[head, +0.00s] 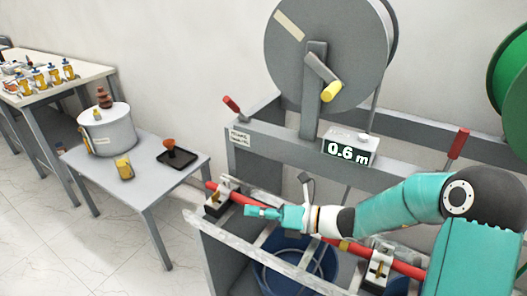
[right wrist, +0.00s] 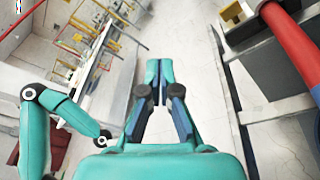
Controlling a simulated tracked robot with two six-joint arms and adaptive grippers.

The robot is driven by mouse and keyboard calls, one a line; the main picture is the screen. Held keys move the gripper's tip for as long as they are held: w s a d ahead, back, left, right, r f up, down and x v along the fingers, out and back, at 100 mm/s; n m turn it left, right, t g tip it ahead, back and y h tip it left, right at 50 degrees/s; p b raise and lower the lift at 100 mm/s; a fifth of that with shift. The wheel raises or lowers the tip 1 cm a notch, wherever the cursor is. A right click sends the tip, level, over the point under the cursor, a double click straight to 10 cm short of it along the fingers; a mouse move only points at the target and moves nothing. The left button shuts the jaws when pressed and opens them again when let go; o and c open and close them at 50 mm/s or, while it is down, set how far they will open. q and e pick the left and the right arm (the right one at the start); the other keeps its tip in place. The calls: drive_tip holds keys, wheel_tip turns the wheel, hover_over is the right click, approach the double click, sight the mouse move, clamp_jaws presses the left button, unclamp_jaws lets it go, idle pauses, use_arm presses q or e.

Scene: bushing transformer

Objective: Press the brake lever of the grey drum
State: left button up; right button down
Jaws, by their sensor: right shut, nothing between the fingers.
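The grey drum (head: 310,45) stands upright on a grey frame, with a yellow-knobbed crank on its face. A red-handled lever (head: 231,105) sticks up at the frame's left end, below and left of the drum. Another red-handled lever (head: 459,143) stands farther right, towards the green drum (head: 512,85). My right gripper (head: 252,211) is shut and empty, pointing left in front of the frame, well below the left lever and apart from it. Its closed fingers also show in the right wrist view (right wrist: 158,78). My left gripper is not in the head view.
A red bar (head: 404,267) runs through clamps along the frame's front, close to my right gripper. A 0.6 m display (head: 350,149) sits under the drum. A blue bucket (head: 290,266) stands below. A small table (head: 146,180) with a grey pot stands at left.

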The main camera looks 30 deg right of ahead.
drive_tip(key=s+a+f+n+g, duration=0.5)
drive_tip(key=s+a+f+g, duration=0.3)
drive_tip(key=f, duration=0.5)
drive_tip(key=s+a+f+n+g+h, duration=0.35)
drive_tip(key=s+f+n+g, duration=0.25)
drive_tip(key=s+f+n, duration=0.6)
drive_tip(key=s+d+f+n+h, duration=0.3)
drive_tip(key=s+f+n+h, duration=0.1)
drive_tip(key=s+f+n, duration=0.25)
drive_tip(key=w+n+t, duration=0.1)
drive_tip(key=n, duration=0.2)
drive_tip(key=w+f+n+t, duration=0.1)
drive_tip(key=w+n, duration=0.1)
drive_tip(key=n, duration=0.2)
drive_tip(key=w+f+n+t, duration=0.1)
drive_tip(key=n, duration=0.2)
drive_tip(key=shift+w+d, duration=0.15)
drive_tip(key=shift+w, duration=0.25)
